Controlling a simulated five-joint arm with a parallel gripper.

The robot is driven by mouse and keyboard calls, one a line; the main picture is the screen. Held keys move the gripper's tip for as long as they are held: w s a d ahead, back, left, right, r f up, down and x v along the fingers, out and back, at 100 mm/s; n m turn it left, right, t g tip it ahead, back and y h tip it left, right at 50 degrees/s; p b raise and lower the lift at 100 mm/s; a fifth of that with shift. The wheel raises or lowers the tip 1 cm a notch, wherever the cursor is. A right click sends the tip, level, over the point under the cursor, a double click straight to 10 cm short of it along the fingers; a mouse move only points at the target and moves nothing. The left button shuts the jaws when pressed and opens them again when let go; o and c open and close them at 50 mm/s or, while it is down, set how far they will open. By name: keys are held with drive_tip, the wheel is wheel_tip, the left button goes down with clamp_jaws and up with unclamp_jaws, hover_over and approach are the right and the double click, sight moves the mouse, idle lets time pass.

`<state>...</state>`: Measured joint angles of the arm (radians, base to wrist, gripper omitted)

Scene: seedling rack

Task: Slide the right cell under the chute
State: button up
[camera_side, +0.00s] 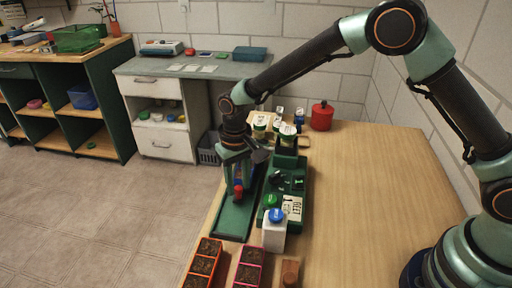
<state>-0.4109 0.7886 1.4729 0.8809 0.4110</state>
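A row of soil-filled cells with an orange rim (204,262) stands at the front edge of the picture. A second row with a pink rim (249,266) is to its right; both are partly cut off. A green bench device (299,188) with a "BEET" label and a low green tray or rail (235,221) lie behind them. I cannot clearly pick out the chute. My gripper (240,172) is over the back of the green rail, beside the device and well apart from the cells.
A white bottle with a blue cap (274,231) stands behind the pink-rimmed cells. A brown block (290,272) is to their right. Jars (288,137) and a red canister (321,117) stand at the back. The right side of the wooden table (375,190) is clear.

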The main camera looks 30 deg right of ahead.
drive_tip(key=shift+f, duration=0.2)
clamp_jaws()
idle(1.4)
